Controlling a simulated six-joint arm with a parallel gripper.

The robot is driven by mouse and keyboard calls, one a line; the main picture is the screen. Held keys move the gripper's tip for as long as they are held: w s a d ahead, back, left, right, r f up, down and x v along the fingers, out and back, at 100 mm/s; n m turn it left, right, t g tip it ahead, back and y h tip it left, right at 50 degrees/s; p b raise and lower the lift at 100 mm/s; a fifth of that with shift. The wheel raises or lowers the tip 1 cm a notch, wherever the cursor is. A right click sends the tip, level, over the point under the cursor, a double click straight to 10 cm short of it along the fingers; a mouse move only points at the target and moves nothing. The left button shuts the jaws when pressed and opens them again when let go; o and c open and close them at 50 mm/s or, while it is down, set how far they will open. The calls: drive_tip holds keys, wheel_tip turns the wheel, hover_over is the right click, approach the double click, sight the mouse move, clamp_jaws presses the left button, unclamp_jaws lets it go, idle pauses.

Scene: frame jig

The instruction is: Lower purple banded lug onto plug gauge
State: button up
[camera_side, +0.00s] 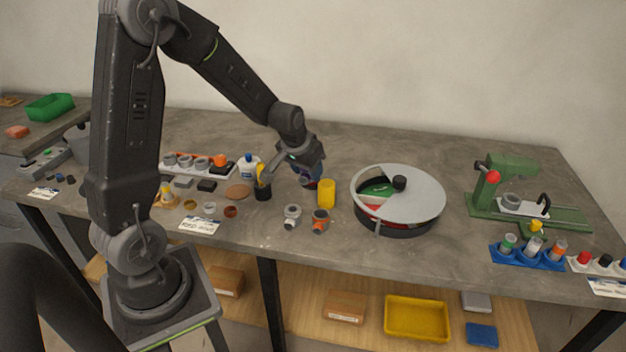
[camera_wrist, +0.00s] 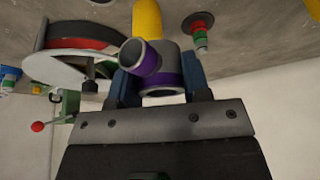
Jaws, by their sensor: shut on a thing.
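The purple banded lug (camera_wrist: 150,68) is a grey branched tube with purple bands. My gripper (camera_wrist: 160,88) is shut on it, its blue fingers on either side, with an open tube end facing the wrist camera. In the side view my gripper (camera_side: 311,181) is above the bench, just left of the yellow cylinder, and mostly hides the lug. A red and green stepped post on a dark round base, seemingly the plug gauge (camera_wrist: 200,35), stands to the right of the lug in the wrist view, apart from it. I cannot make out this post in the side view.
The yellow cylinder (camera_side: 327,193) stands close to my gripper. A round pan with a grey lid (camera_side: 420,190) is to its right. White-banded (camera_side: 292,216) and orange-banded (camera_side: 320,221) fittings lie in front.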

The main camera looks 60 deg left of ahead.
drive_tip(key=w+a, duration=0.2)
drive_tip(key=a, duration=0.1)
drive_tip(key=w+a, duration=0.2)
drive_tip(key=a, duration=0.1)
drive_tip(key=w+a+r, duration=0.1)
drive_tip(key=w+a, duration=0.2)
drive_tip(key=a, duration=0.1)
drive_tip(key=shift+w+r, duration=0.1)
drive_tip(key=shift+a, duration=0.15)
drive_tip(key=shift+f, duration=2.45)
drive_tip(key=shift+f, duration=0.25)
drive_tip(key=shift+f, duration=0.7)
drive_tip(key=shift+f, duration=0.4)
drive_tip(key=shift+f, duration=0.7)
drive_tip(key=shift+f, duration=0.4)
